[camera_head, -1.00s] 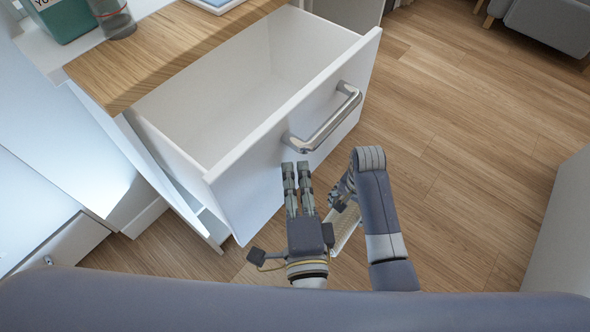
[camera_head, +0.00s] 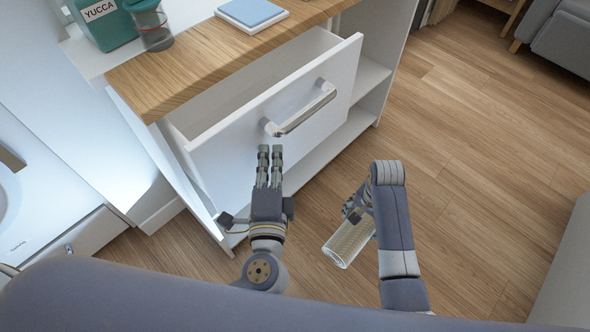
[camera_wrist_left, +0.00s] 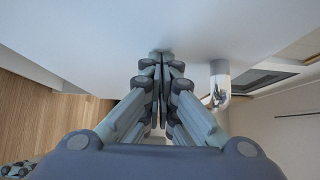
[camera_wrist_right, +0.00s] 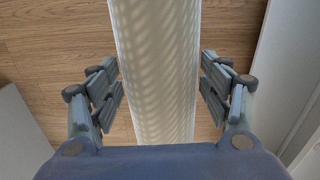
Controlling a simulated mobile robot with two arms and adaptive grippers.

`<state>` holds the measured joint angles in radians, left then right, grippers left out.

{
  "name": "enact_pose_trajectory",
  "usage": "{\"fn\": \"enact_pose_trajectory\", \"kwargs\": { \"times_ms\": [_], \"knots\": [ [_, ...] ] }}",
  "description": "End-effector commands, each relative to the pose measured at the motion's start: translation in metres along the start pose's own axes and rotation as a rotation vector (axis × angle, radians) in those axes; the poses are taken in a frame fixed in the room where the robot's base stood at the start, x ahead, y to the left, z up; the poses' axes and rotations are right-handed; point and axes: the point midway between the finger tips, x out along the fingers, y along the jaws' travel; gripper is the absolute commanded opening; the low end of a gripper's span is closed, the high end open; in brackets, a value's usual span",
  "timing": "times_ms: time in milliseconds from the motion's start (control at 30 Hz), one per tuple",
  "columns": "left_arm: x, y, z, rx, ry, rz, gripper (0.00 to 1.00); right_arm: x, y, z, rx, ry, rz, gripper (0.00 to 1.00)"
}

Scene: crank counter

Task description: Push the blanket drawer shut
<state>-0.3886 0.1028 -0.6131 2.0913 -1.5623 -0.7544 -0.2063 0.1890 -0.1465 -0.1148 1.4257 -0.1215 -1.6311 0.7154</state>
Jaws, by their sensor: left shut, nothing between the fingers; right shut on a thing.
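The white blanket drawer (camera_head: 240,140) is partly open under a wooden counter top, with a narrower gap behind its front and a metal bar handle (camera_head: 300,108) on it. My left gripper (camera_head: 270,150) is shut and empty, its fingertips at the drawer front just left of and below the handle. In the left wrist view the fingertips (camera_wrist_left: 162,55) appear to touch the white front, with the handle (camera_wrist_left: 219,85) to their right. My right gripper (camera_head: 357,208) is shut on a ribbed, pale glass (camera_wrist_right: 158,75), which hangs over the floor right of the drawer.
An open shelf (camera_head: 365,75) lies right of the drawer. Wooden floor (camera_head: 470,130) is free to the right.

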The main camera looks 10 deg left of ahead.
Motion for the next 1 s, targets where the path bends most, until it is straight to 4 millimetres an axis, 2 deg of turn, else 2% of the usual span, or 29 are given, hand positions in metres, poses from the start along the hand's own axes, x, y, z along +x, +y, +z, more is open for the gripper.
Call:
{"fn": "enact_pose_trajectory", "kwargs": {
  "times_ms": [200, 400, 600, 1000],
  "knots": [
    [0.035, -0.002, 0.036, 0.003, -0.002, -0.001, 0.0, -0.01, 0.0, 0.0, 0.0, 0.001, -0.001, 0.38],
    [0.056, 0.0, 0.056, 0.002, -0.001, 0.0, 0.0, -0.013, 0.0, 0.0, 0.0, 0.001, -0.001, 0.38],
    [0.066, 0.0, 0.066, 0.001, 0.0, 0.0, 0.0, -0.014, 0.0, 0.0, 0.0, 0.001, -0.001, 0.38],
    [0.069, 0.0, 0.07, 0.002, -0.005, -0.002, 0.0, -0.014, 0.0, 0.0, 0.0, 0.001, -0.001, 0.38]
  ]
}}
